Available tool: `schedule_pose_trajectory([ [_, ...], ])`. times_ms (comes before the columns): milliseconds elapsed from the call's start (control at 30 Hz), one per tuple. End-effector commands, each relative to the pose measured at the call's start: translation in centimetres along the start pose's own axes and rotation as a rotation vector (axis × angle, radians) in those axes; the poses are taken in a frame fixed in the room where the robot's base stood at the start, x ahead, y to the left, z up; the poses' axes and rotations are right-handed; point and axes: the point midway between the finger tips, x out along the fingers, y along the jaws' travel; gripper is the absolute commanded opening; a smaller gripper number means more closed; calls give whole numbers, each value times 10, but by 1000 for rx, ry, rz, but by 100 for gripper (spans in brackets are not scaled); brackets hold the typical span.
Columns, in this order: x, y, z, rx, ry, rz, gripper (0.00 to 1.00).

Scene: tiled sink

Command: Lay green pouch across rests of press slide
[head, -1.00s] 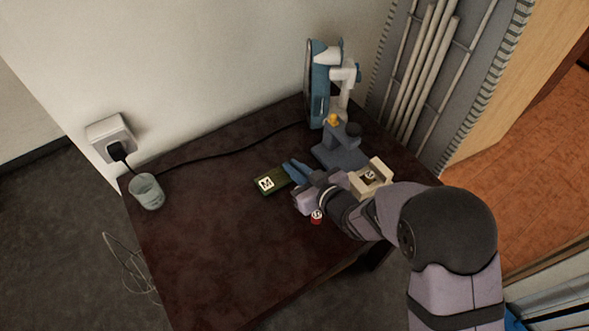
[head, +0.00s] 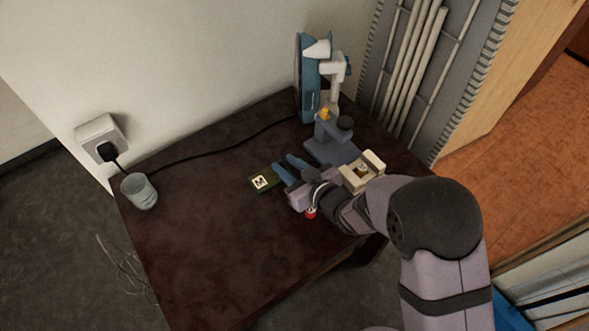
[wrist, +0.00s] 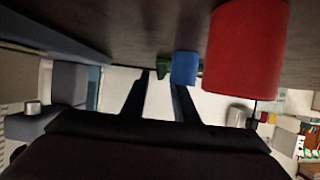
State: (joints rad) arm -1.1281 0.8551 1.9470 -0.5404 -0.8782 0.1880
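The green pouch (head: 263,180), with a white label marked "M", lies flat on the dark brown table. My gripper (head: 283,163) is open and low over the table, its blue fingers spread. One fingertip is close by the pouch's right end; I cannot tell if they touch. In the wrist view the open fingers (wrist: 160,85) have a gap between them, and a small green patch, likely the pouch (wrist: 164,68), shows beyond. The press slide (head: 357,182), cream with two raised rests and a gap between, sits right of my gripper, partly behind my arm.
The blue-grey press (head: 328,150) and a teal and white device (head: 311,80) stand behind. A red cylinder (head: 311,212) is beside my gripper; the wrist view also shows a blue cylinder (wrist: 186,68). A cup (head: 139,191) stands left. The table's front left is clear.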

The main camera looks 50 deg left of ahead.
Motion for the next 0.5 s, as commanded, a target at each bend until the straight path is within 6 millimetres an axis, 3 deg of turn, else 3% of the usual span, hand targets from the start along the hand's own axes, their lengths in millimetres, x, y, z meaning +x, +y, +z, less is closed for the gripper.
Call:
schedule_pose_trajectory([
  [267, -21, 1, -2, 0, 0, 2, 27],
  [500, -61, 1, -2, 1, 1, 3, 27],
])
